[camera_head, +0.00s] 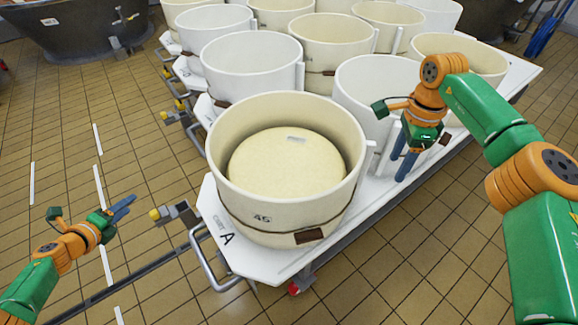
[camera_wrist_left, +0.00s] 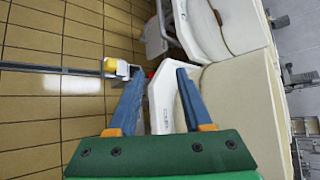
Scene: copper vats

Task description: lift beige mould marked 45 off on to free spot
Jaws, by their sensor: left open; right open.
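The beige mould marked 45 (camera_head: 262,218) stands upright at the near corner of the white cart (camera_head: 212,207), beside the letter A. A pale round cheese-like block lies inside it. My left gripper (camera_head: 124,205) is open and empty, left of the cart and apart from the mould. In the left wrist view its two blue fingers (camera_wrist_left: 158,95) are spread, with the cart edge and pale mould walls beyond them. My right gripper (camera_head: 402,166) points down, open and empty, to the right of the mould, in front of a white mould.
Several white and beige moulds, such as a white one (camera_head: 250,68), crowd the cart behind. A metal rail handle (camera_head: 208,262) sticks out at the cart's near left. Tiled floor (camera_head: 80,130) lies open at left. A dark vat (camera_head: 75,30) stands at the back left.

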